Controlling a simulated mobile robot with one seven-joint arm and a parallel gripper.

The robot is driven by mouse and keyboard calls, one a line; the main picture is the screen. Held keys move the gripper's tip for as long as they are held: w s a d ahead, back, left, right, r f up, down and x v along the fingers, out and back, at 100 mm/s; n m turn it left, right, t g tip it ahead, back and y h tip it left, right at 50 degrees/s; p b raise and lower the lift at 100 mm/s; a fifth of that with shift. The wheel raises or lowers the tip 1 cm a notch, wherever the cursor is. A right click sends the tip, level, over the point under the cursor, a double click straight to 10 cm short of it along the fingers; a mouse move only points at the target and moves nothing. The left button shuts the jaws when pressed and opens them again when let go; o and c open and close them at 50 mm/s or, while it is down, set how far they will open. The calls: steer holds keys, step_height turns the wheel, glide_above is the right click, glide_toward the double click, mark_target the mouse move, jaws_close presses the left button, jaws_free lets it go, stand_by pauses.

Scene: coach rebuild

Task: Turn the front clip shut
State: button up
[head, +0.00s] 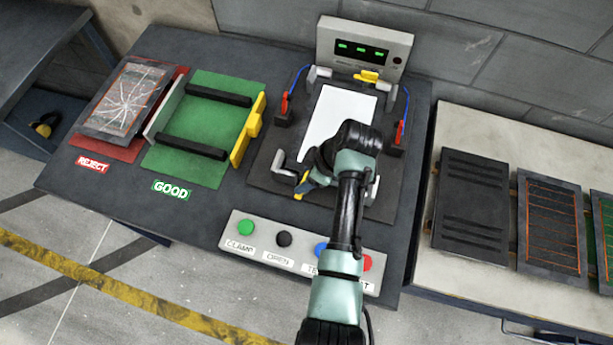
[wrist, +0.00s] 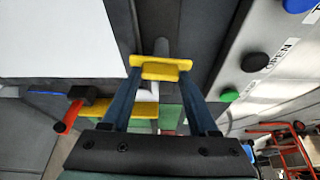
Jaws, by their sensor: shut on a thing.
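The test fixture (head: 266,178) holds a flat white panel (head: 335,120), which also shows in the wrist view (wrist: 60,40). The front clip has a yellow lever (wrist: 160,71), seen between my fingers in the wrist view beside the panel's edge. My gripper (head: 304,187) is at the fixture's front left and shut on this lever. My arm hides much of the fixture's front right, and I cannot tell how far the clip is turned. The back clip (head: 369,76) is yellow and sits at the panel's far edge.
A button box (head: 236,262) stands in front of the fixture. Red probes with blue leads stand on both sides of the panel. A green GOOD tray (head: 208,115) with a yellow handle (head: 247,130) and a red REJECT tray (head: 105,147) are left. A grey display (head: 335,37) stands behind.

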steer(key=shift+n, duration=0.6)
steer(key=shift+g+b, duration=0.3)
steer(key=o, duration=1.4)
steer(key=v, duration=1.3)
